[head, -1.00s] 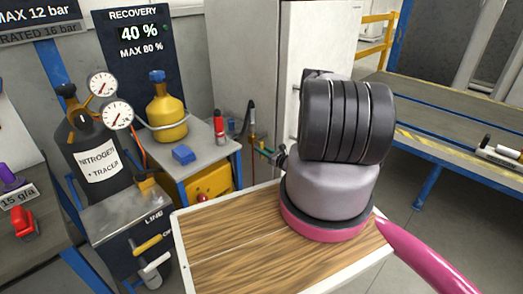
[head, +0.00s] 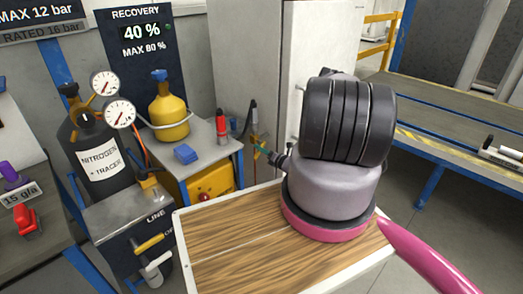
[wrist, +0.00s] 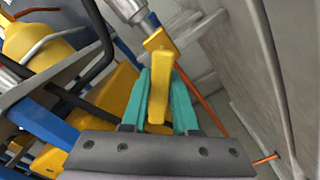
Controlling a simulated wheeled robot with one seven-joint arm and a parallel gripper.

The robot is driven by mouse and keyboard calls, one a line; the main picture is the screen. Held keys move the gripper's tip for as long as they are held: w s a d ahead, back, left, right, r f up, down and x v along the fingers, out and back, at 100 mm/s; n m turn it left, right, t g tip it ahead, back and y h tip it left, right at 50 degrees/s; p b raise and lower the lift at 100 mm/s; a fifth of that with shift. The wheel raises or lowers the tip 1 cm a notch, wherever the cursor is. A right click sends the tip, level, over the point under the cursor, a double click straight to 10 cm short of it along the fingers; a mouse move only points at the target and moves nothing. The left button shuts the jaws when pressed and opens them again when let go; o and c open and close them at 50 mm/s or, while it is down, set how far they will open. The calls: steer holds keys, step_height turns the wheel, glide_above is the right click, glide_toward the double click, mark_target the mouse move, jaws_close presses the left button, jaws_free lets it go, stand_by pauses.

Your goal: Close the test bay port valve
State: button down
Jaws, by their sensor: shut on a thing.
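The yellow valve lever (wrist: 160,85) stands between the two teal fingers of my gripper (wrist: 162,98) in the wrist view. The fingers are shut on it, one on each side. A yellow piece and a grey metal pipe fitting (wrist: 128,8) show just beyond the lever.
A bench with a yellow cylinder (head: 167,110), a blue block (head: 185,153) and a red bottle (head: 221,125) stands left of my gripper. A black nitrogen cylinder (head: 97,150) with gauges is further left. A grey cabinet (head: 245,55) rises behind.

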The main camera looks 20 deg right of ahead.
steer(key=m, duration=0.4)
steer(key=shift+s+a+r+m, duration=0.15)
steer(key=shift+a+r+m, duration=0.15)
steer(key=shift+r, duration=0.1)
steer(key=m, duration=0.2)
steer(key=r+m, duration=0.1)
steer(key=m, duration=0.1)
steer(key=shift+m, duration=0.3)
steer(key=c, duration=0.7)
jaws_free()
steer(key=shift+r, duration=0.1)
steer(key=shift+s, duration=0.1)
steer(key=v, duration=1)
steer(key=shift+s+d, duration=0.1)
steer(key=shift+s, duration=0.25)
